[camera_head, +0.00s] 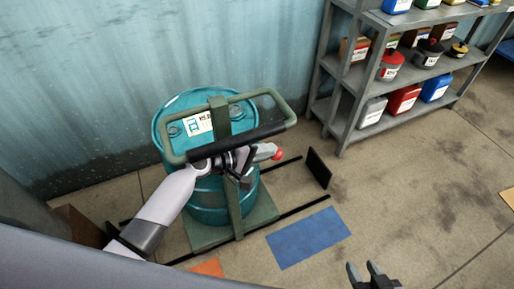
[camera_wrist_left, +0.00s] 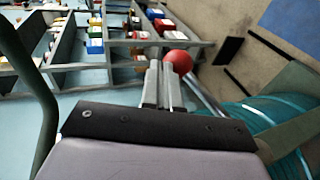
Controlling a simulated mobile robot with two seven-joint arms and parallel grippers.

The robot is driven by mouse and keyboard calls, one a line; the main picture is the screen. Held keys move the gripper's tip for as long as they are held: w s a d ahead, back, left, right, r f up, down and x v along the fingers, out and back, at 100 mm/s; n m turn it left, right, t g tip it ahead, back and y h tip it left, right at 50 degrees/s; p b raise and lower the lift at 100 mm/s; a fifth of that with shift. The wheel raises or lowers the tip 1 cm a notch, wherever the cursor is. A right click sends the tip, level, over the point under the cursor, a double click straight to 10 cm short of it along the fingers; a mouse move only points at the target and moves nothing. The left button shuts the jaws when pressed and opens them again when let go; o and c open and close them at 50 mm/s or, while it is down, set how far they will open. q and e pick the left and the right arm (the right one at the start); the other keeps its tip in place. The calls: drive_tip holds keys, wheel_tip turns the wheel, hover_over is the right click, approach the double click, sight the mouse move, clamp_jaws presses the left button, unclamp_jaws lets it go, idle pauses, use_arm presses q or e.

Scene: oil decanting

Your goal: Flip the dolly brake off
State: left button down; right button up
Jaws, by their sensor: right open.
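The dolly (camera_head: 262,212) has a green base plate and an upright handle frame with a black grip (camera_head: 237,140). A lever with a red ball knob (camera_head: 277,154) shows just beyond my left gripper (camera_head: 255,158); the knob also shows in the left wrist view (camera_wrist_left: 180,61). There my left fingers (camera_wrist_left: 160,68) lie close together, with the knob beside their tips and a grey rod (camera_wrist_left: 206,96) running down right from it. No clear grip on the knob shows. My right gripper (camera_head: 364,266) is open and empty at the bottom edge of the head view.
A teal drum (camera_head: 208,205) with a white label stands on the dolly behind the handle. A grey shelf (camera_head: 352,132) with cans and boxes stands at the back right. A blue floor mark (camera_head: 308,238) and a black upright plate (camera_head: 318,168) lie right of the dolly.

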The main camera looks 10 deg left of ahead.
use_arm(q)
drive_tip(key=shift+w+d+f+b, duration=0.3)
drive_tip(key=shift+d+f+b, duration=0.15)
drive_tip(key=shift+f+b, duration=0.15)
drive_tip(key=shift+w+d+f+b, duration=0.25)
drive_tip(key=shift+d+f+b, duration=0.2)
drive_tip(key=shift+f, duration=0.25)
drive_tip(key=shift+s+a, duration=0.1)
drive_tip(key=v, duration=0.7)
drive_tip(key=shift+p, duration=0.45)
drive_tip(key=s+a+f+m+y+p, duration=0.1)
drive_tip(key=s+a+f+m+y, duration=0.1)
drive_tip(key=s, duration=0.4)
drive_tip(key=s+a+f+m+t+y+p, duration=0.1)
drive_tip(key=s+a+f+m+y, duration=0.2)
drive_tip(key=s, duration=0.4)
drive_tip(key=s+a+f+m+y+p, duration=0.1)
drive_tip(key=s+a+f+m+y, duration=0.2)
drive_tip(key=s+a+m, duration=0.2)
drive_tip(key=shift+s+a, duration=0.5)
drive_tip(key=shift+s, duration=0.3)
